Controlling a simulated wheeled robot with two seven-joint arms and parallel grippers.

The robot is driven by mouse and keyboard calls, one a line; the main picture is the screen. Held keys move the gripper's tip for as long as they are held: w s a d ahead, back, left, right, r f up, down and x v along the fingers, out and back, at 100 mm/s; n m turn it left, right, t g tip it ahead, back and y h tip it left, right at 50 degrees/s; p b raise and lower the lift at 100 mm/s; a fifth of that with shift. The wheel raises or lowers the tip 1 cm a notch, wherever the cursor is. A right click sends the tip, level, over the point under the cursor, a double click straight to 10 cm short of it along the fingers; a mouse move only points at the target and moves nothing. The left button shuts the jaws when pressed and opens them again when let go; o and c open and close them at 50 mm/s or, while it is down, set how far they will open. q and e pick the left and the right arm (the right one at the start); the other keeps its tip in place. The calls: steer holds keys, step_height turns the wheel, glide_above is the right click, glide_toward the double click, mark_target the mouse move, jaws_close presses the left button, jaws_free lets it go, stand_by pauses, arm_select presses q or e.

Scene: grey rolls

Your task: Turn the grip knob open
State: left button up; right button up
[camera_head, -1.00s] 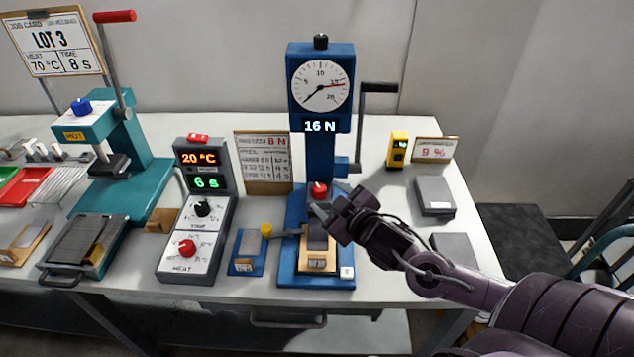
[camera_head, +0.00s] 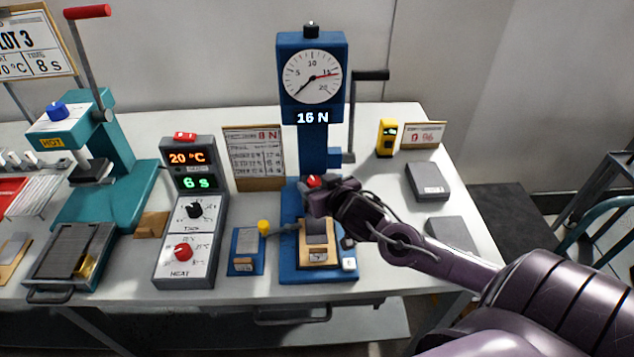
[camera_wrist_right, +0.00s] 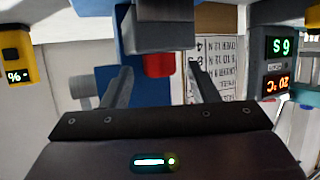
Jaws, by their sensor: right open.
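The red knob (camera_head: 313,181), which I take as the grip knob, sits on the blue tester (camera_head: 346,226) below its dial and 16 N readout. My right gripper (camera_head: 310,192) is right in front of it and covers its lower part. In the right wrist view the red knob (camera_wrist_right: 159,65) shows between the two fingers of my open right gripper (camera_wrist_right: 161,72), under a grey block (camera_wrist_right: 165,25). Gaps show on both sides of the knob. I cannot tell how deep it lies between the fingers. My left gripper is not in view.
A wooden block (camera_head: 318,254) stands on the tester's base below my gripper. A crank (camera_head: 370,75) stands at the tester's right. A control box (camera_head: 205,212) and a small blue device (camera_head: 246,251) are to the left. A yellow meter (camera_head: 387,138) stands at the back right.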

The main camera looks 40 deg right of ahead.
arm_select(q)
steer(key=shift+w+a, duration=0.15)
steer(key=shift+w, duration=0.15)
arm_select(e)
steer(key=shift+w+f, duration=0.15)
steer(key=shift+w, duration=0.15)
steer(key=shift+c, duration=0.4)
steer(key=c, duration=0.9)
steer(key=n+y+p, duration=0.1)
steer(key=p, duration=0.1)
steer(key=n+y+p, duration=0.1)
steer(key=p, duration=0.1)
steer(key=n+y+p, duration=0.1)
steer(key=p, duration=0.1)
steer(key=shift+d+r+p, duration=0.3)
steer(key=shift+d+r, duration=0.05)
steer(key=shift+r, duration=0.05)
steer(key=shift+f+n+y+p, duration=0.3)
steer(key=shift+n+y, duration=0.4)
steer(key=shift+y, duration=0.3)
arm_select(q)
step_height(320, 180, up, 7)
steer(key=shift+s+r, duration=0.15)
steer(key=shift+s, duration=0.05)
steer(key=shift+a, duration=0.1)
